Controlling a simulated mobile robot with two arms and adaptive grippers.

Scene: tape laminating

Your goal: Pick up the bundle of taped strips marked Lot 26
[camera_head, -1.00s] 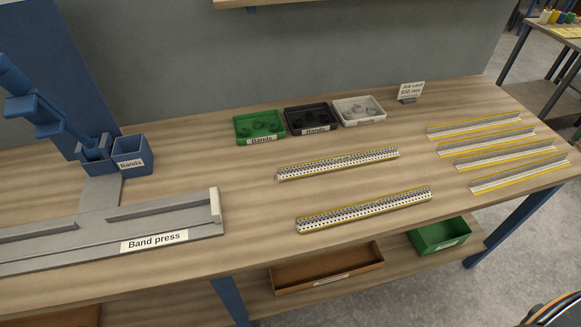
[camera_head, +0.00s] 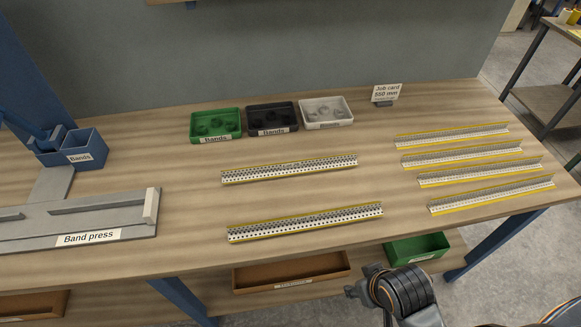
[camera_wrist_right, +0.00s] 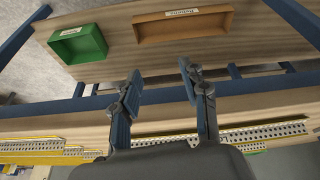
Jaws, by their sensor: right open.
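Two perforated strip bundles with yellow edges lie in the middle of the bench in the head view: a rear one (camera_head: 290,170) and a front one (camera_head: 305,222). Several slimmer yellow-edged strips lie at the right, the nearest (camera_head: 492,195) by the front edge. I cannot read a Lot 26 mark on any of them. My right gripper (camera_head: 360,281) is in front of the bench edge, below the front bundle and apart from it. My left gripper is not in view.
Green (camera_head: 216,125), black (camera_head: 272,118) and white (camera_head: 326,112) trays stand at the back, beside a job card (camera_head: 387,94). The band press (camera_head: 90,225) is at the left. A brown tray (camera_head: 290,272) and a green bin (camera_head: 417,247) sit on the lower shelf.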

